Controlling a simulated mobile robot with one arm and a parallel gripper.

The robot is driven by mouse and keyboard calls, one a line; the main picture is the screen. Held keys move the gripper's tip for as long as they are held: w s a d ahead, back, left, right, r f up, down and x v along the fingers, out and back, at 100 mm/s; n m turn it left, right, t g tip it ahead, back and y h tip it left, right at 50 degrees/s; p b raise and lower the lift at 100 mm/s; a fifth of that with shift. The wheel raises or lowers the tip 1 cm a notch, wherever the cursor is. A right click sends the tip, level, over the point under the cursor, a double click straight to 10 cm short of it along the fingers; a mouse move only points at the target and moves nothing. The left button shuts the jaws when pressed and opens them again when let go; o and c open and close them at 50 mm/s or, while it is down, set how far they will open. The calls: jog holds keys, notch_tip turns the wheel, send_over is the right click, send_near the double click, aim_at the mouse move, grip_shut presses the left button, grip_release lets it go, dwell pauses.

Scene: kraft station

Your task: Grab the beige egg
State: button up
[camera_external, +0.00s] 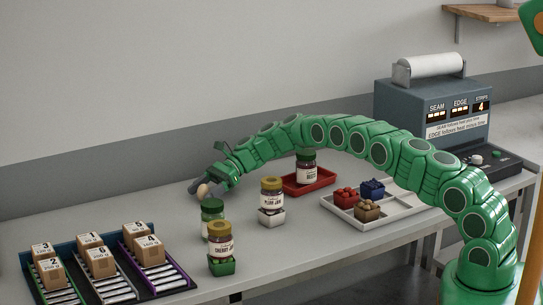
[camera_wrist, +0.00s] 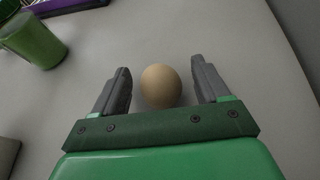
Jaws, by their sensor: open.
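The beige egg (camera_wrist: 161,86) lies on the grey table between the two fingers of my gripper (camera_wrist: 162,88) in the wrist view. My gripper is open, with a gap visible on each side of the egg, wider on the right. In the external view the egg (camera_external: 202,190) shows at the tip of my gripper (camera_external: 207,187), near the back of the table and behind the jars. Part of the egg is hidden there by the gripper.
A green-lidded jar (camera_external: 212,213), a cherry jar (camera_external: 221,242) and a plum jam jar (camera_external: 271,195) stand in front of the gripper. A red tray (camera_external: 322,182) and a white tray (camera_external: 405,211) lie to the right. Numbered boxes (camera_external: 102,262) sit on racks at left.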

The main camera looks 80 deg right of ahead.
jog(key=shift+c, duration=0.4)
jog(key=c, duration=0.7)
jog(key=shift+r, duration=0.15)
